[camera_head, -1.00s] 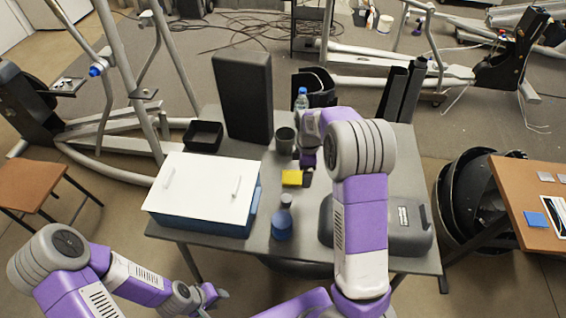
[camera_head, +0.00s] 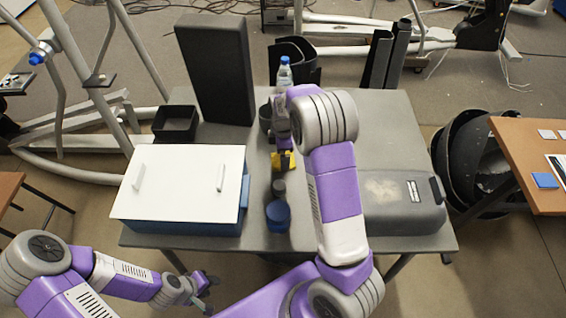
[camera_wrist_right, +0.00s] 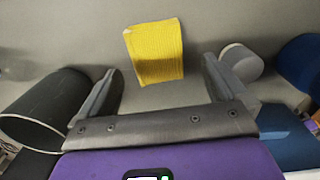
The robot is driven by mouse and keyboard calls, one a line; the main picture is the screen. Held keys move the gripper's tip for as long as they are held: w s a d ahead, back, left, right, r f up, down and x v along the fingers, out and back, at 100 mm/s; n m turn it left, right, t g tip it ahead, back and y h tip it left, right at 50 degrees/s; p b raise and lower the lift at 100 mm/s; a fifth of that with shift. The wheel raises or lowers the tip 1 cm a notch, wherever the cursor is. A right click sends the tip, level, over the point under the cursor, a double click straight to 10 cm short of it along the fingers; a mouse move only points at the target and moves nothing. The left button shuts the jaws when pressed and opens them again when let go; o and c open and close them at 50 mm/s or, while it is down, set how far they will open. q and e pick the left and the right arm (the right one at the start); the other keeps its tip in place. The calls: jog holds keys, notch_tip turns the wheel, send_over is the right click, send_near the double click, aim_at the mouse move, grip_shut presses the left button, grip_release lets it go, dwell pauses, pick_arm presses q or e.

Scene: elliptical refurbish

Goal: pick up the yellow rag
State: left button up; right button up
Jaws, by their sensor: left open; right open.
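The yellow rag (camera_head: 283,161) lies on the grey table, partly hidden by my right gripper in the head view. In the right wrist view the yellow rag (camera_wrist_right: 154,52) shows in full, flat on the table, ahead of and between the two fingers. My right gripper (camera_wrist_right: 160,85) is open and empty, with its fingers pointing at the rag; its fingers also show over the rag in the head view (camera_head: 284,157). My left gripper (camera_head: 205,295) is open and empty, low at the left, in front of the table and far from the rag.
A dark cup (camera_head: 265,117) stands just left of the right gripper. A blue jar (camera_head: 278,216) stands nearer the front. A blue box with a white lid (camera_head: 180,183) is at left, a grey case (camera_head: 400,205) at right. A bottle (camera_head: 284,73) and a tall black block (camera_head: 216,70) stand behind.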

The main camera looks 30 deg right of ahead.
notch_tip(320, 180, down, 4)
jog(key=shift+w+f+b, duration=0.1)
jog(key=shift+b, duration=0.6)
jog(key=shift+c, duration=0.3)
jog(key=c, duration=1.1)
jog(key=shift+o, duration=0.2)
notch_tip(320, 180, up, 10)
jog(key=p, duration=0.3)
